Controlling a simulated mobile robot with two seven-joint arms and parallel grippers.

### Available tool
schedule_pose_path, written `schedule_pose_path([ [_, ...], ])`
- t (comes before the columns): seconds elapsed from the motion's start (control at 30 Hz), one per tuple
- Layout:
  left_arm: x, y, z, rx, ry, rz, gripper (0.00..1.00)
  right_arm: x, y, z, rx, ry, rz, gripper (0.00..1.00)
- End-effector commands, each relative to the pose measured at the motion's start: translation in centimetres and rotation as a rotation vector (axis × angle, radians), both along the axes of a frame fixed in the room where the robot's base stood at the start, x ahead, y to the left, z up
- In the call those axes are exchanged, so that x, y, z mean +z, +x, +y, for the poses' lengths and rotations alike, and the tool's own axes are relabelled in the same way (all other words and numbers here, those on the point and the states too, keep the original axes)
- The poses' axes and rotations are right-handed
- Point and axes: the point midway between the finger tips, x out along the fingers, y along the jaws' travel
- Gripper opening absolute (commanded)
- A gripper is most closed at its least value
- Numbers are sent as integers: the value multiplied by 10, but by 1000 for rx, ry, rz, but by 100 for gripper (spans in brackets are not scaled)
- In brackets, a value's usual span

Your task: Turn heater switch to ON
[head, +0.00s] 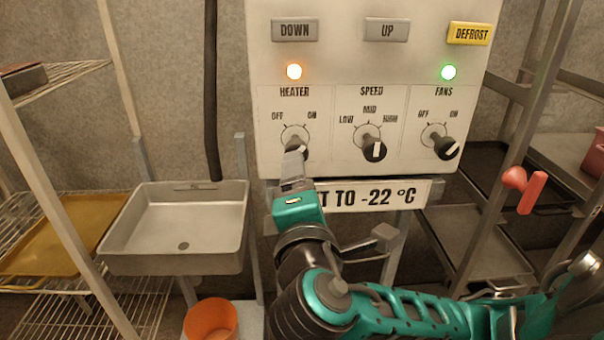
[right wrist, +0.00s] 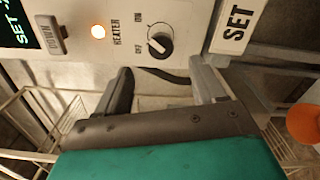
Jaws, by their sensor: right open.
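The heater switch (head: 298,144) is a round black knob under the HEATER label on the white control panel (head: 330,50), with OFF marked upper left and ON upper right. My right gripper (head: 293,168) partly covers it in the head view. In the right wrist view the whole knob (right wrist: 160,43) shows, with a white mark on its face; I cannot tell surely which label it is set to. The orange light above it is lit. My right gripper (right wrist: 166,85) is open and empty, its fingers short of the knob. My left gripper is out of view.
Speed knob (head: 372,147) and fans knob (head: 446,146) sit right of the heater switch; the fans light is green. Below is a temperature sign (head: 385,195). A metal sink (head: 150,260) and orange bucket (head: 211,320) are left. Racks flank both sides; a red handle (head: 528,188) is right.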

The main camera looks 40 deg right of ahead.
Motion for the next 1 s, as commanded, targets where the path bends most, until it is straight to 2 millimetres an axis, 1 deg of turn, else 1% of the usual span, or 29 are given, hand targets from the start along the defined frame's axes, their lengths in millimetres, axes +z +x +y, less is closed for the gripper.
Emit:
schedule_pose_path([
  [0.03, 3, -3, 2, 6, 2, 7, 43, 1, -6, 5, 3, 3, 4, 69],
  [0.1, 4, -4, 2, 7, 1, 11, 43, 1, -12, 8, 2, 2, 2, 69],
  [0.23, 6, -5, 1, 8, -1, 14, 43, 0, -18, 12, 1, 3, 1, 69],
  [0.83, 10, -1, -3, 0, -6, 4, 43, -2, -19, 13, 3, 5, 2, 69],
  [0.87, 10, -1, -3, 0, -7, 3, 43, -4, -18, 14, 8, 10, 6, 69],
  [0.93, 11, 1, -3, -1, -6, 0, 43, -16, -13, 18, 35, 34, 28, 69],
  [0.97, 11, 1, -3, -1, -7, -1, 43, -24, -9, 22, 55, 54, 42, 69],
  [1.0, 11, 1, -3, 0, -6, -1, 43, -38, -3, 27, 86, 93, 67, 69],
])
